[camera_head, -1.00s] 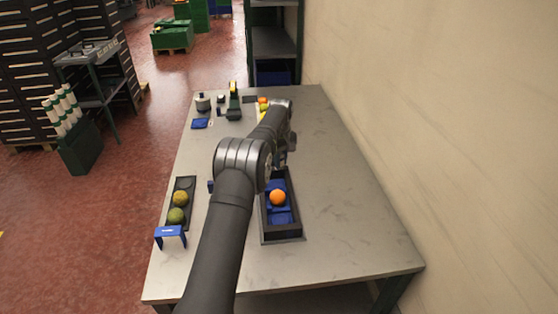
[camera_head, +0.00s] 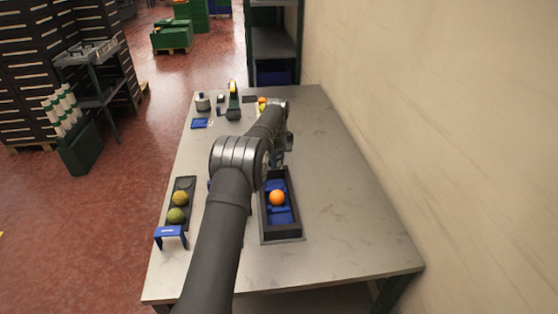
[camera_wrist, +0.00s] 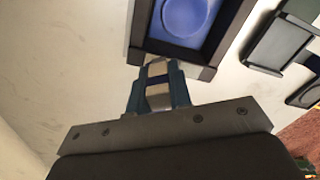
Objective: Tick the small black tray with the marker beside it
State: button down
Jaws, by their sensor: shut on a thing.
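A black-framed tray with a blue round recess (camera_wrist: 216,52) lies just beyond the fingertips at the top of the wrist view. In the head view, my arm covers much of the middle, and the gripper and marker are not clear. A small dark flat piece (camera_head: 250,99) lies at the table's far end; I cannot tell whether it is the small black tray.
A black tray (camera_head: 284,236) with blue inserts holds an orange (camera_head: 277,198). Several items stand at the far end. The table's right side is clear.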

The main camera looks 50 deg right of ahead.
dwell(0.3)
jog(key=shift+r, duration=3.55)
jog(key=shift+w+a, duration=0.1)
jog(key=shift+w, duration=0.05)
jog(key=w+a+f+m, duration=0.1)
jog(key=w+a, duration=0.4)
jog(key=a, duration=0.5)
jog(key=w+a+f+m, duration=0.1)
jog(key=w+a+m, duration=0.1)
jog(key=w+a, duration=0.55)
jog(key=w+a+f+m, duration=0.1)
jog(key=w+a, duration=0.3)
jog(key=a, duration=0.7)
jog(key=s+a+f+n, duration=0.1)
jog(key=a+f, duration=0.3)
jog(key=a, duration=0.9)
jog(key=s+a+f+n, duration=0.1)
jog(key=a+f+n, duration=0.2)
jog(key=a, duration=1.1)
jog(key=s+a+f+n, duration=0.2)
jog(key=a+f, duration=0.4)
jog(key=a, duration=0.7)
jog(key=shift+a+n, duration=0.15)
jog(key=shift+n, duration=0.35)
